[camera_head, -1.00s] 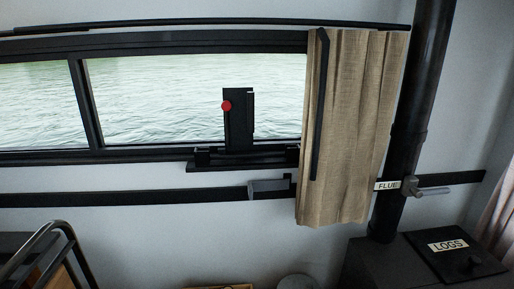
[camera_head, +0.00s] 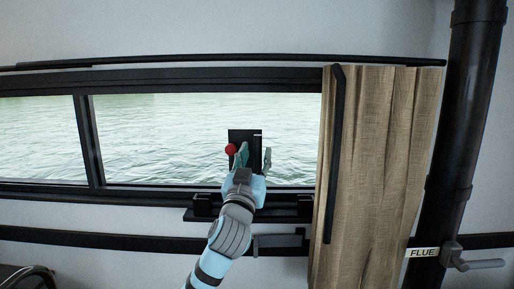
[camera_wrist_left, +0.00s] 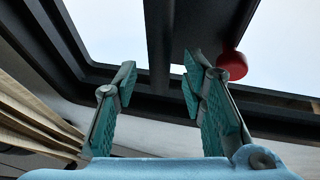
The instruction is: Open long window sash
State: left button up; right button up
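The long window sash (camera_head: 170,130) is a wide, dark-framed pane with water behind it. A black upright plate (camera_head: 245,134) with a red knob (camera_head: 231,148) stands at its lower right. My left gripper (camera_head: 253,158) is open in front of the plate, one finger overlapping it and the other just right of it. In the left wrist view the open fingers (camera_wrist_left: 158,72) show below the plate (camera_wrist_left: 200,30), with a narrow dark bar between them. The red knob (camera_wrist_left: 232,66) is right of the fingers. Contact cannot be told. My right gripper is not in view.
A beige curtain (camera_head: 375,150) with a black rod hangs right of the window. Beyond it stand a black flue pipe (camera_head: 465,100) and a grey lever (camera_head: 470,258). A black ledge (camera_head: 290,214) and grey latch (camera_head: 278,241) lie below the sash.

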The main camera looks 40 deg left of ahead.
aim_at(259, 156)
pick_arm(q)
jog(key=w, duration=0.1)
jog(key=w+a, duration=0.1)
jog(key=w, duration=0.1)
jog(key=shift+w+r, duration=0.15)
jog(key=shift+a, duration=0.1)
jog(key=shift+s+r, duration=0.2)
jog(key=shift+s, duration=0.35)
jog(key=shift+c, duration=1)
jog(key=c, duration=0.3)
grip_shut()
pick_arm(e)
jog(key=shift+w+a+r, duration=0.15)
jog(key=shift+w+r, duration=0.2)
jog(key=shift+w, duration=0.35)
